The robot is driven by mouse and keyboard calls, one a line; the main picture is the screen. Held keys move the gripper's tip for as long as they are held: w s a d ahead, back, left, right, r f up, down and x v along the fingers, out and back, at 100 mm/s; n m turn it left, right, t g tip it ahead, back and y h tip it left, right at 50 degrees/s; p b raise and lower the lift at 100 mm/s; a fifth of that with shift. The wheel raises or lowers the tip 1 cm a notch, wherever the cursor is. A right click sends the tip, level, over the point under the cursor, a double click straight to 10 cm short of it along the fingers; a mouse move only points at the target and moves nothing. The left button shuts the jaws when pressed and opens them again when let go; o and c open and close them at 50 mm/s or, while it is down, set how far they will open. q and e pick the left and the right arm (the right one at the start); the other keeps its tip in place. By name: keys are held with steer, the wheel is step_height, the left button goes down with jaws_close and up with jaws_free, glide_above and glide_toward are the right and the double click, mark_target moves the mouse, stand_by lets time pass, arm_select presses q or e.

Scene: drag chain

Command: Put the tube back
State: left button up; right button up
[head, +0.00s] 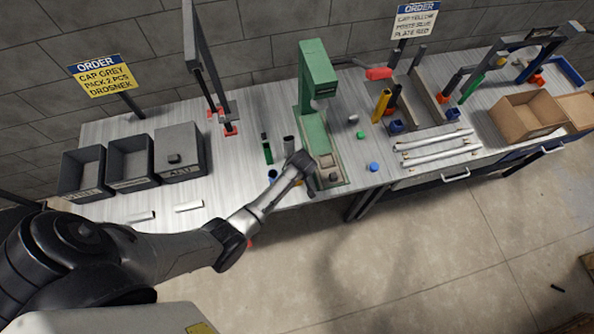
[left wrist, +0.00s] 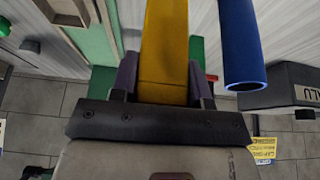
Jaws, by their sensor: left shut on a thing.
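In the left wrist view my left gripper (left wrist: 162,78) is shut on a yellow tube (left wrist: 164,45), which runs up and out of the picture between the fingers. A blue tube (left wrist: 241,45) stands close beside it on the right, apart from the fingers. In the head view my left gripper (head: 303,166) is at the front of the bench, over the base of the green press; the wrist hides most of the held tube. A blue tube (head: 272,176) shows just left of it. Another yellow tube (head: 382,105) stands further right. My right gripper is not in view.
The green press (head: 318,75) stands right behind my gripper. White tubes (head: 438,148) lie at the right, near a cardboard box (head: 527,116).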

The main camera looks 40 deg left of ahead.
arm_select(q)
steer(key=shift+f, duration=0.5)
steer(key=shift+f, duration=0.15)
steer(key=o, duration=1.3)
steer(key=shift+c, duration=0.2)
steer(key=v, duration=1.2)
steer(key=s+d+r+m+h, duration=0.1)
steer(key=s+m, duration=0.3)
steer(key=s, duration=0.4)
steer(key=s+d+r+m+h, duration=0.1)
steer(key=s+r+m, duration=0.3)
steer(key=s, duration=0.5)
steer(key=s+d+r+m+t+h, duration=0.1)
steer(key=s+d+r+m+h, duration=0.1)
steer(key=s+m, duration=0.3)
steer(key=s+d+r, duration=0.1)
steer(key=s, duration=0.2)
steer(key=shift+s+d+p, duration=0.2)
steer(key=shift+p, duration=0.1)
